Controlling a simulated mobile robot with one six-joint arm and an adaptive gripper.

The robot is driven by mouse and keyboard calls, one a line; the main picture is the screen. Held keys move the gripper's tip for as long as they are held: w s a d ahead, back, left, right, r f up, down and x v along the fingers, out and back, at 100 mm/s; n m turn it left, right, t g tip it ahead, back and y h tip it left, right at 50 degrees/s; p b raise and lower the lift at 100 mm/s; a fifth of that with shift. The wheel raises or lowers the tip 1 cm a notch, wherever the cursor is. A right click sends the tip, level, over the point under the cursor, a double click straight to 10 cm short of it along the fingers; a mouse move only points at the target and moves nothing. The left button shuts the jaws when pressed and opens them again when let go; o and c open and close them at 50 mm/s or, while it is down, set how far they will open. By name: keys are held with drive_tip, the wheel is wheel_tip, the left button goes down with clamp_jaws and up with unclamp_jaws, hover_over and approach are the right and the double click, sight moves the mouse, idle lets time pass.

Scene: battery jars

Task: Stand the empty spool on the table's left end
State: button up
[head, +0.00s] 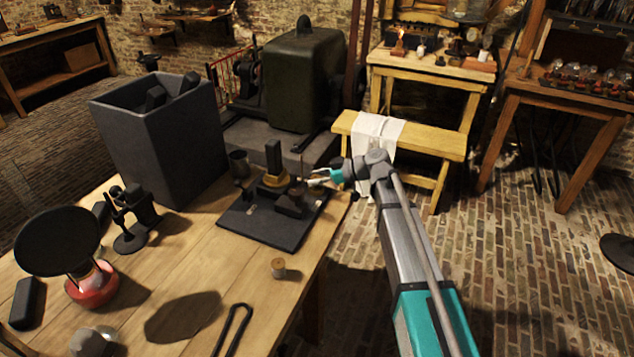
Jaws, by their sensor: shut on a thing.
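A dark round piece (289,204) is just below and left of the fingertips.
A big grey open box (150,140) stands at the table's back. A black disc over a red base (90,285), a dark stand (132,215) and a black U-shaped piece (232,325) occupy the left and front. A yellow bench (440,142) is beyond my arm.

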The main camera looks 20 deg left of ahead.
drive_tip(key=shift+f, duration=0.3)
drive_tip(key=o, duration=0.9)
drive_tip(key=shift+r, duration=0.1)
drive_tip(key=shift+o, duration=0.2)
drive_tip(key=p+v, duration=0.5)
drive_tip(key=v, duration=0.8)
drive_tip(key=shift+d, duration=0.4)
drive_tip(key=shift+s, duration=0.1)
drive_tip(key=s+d+f+m+h, duration=0.3)
drive_tip(key=s+d+m, duration=0.3)
drive_tip(key=d, duration=0.4)
drive_tip(key=s+d+f+m+t+h, duration=0.1)
drive_tip(key=s+d+f+m+h, duration=0.3)
drive_tip(key=d, duration=0.6)
drive_tip(key=s+d+f+m+h, duration=0.4)
drive_tip(key=s+d+m+h, duration=0.2)
drive_tip(key=d, duration=0.5)
drive_tip(key=s+m, duration=0.2)
drive_tip(key=m, duration=0.1)
drive_tip(key=shift+s+m+t, duration=0.15)
drive_tip(key=shift+m+t, duration=0.15)
drive_tip(key=shift+t, duration=0.1)
